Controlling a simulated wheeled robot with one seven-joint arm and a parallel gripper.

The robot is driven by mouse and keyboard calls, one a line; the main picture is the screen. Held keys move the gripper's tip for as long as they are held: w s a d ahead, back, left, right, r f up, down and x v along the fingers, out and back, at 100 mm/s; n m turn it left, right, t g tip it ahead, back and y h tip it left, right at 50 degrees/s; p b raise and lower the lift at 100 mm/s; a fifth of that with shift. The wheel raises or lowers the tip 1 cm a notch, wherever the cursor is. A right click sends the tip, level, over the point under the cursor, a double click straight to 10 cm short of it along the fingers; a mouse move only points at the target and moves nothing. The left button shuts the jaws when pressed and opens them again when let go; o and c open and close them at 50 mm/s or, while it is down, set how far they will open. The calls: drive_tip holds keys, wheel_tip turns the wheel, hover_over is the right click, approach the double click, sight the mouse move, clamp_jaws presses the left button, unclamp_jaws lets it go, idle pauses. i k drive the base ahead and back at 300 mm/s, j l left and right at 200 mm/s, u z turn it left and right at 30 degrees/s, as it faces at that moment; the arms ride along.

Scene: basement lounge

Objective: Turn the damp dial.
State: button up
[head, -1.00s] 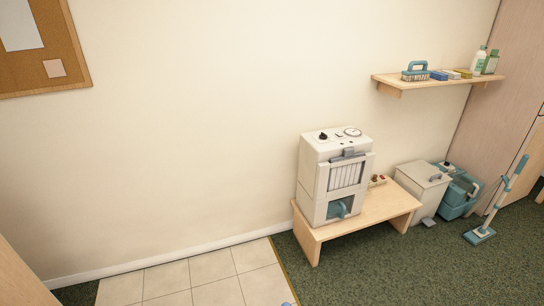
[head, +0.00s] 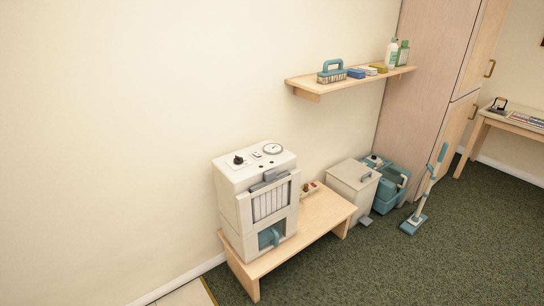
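A white dehumidifier-like appliance (head: 257,203) stands on a low wooden bench against the wall, left of the middle in the head view. On its top are a small black knob (head: 238,160) at the left and a round white gauge (head: 272,149) at the right. The black knob looks like the dial; its markings are too small to read. The front has a grey slatted grille and a teal part in an opening below. My gripper is not in view.
The low bench (head: 325,209) has free surface right of the appliance. A wall shelf (head: 310,83) with a brush and bottles hangs above. A white pedal bin (head: 353,185), a teal bucket (head: 390,186) and a mop (head: 414,220) stand at right. Green carpet in front is clear.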

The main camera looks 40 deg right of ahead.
sight(237, 160)
drive_tip(key=z, duration=0.45)
drive_tip(key=i+l+u, duration=0.25)
drive_tip(key=i+l, duration=0.25)
drive_tip(key=l, duration=0.15)
drive_tip(key=i+l+u, duration=0.15)
drive_tip(key=l, duration=0.2)
drive_tip(key=i+l+u, duration=0.1)
drive_tip(key=i+l, duration=0.15)
drive_tip(key=l, duration=0.15)
drive_tip(key=i+l+u, duration=0.15)
drive_tip(key=l, duration=0.25)
drive_tip(key=i+l+u, duration=0.15)
drive_tip(key=l, duration=0.25)
drive_tip(key=i+l+u, duration=0.1)
drive_tip(key=l, duration=0.35)
drive_tip(key=i+l+u, duration=0.15)
drive_tip(key=l, duration=0.3)
drive_tip(key=i, duration=0.1)
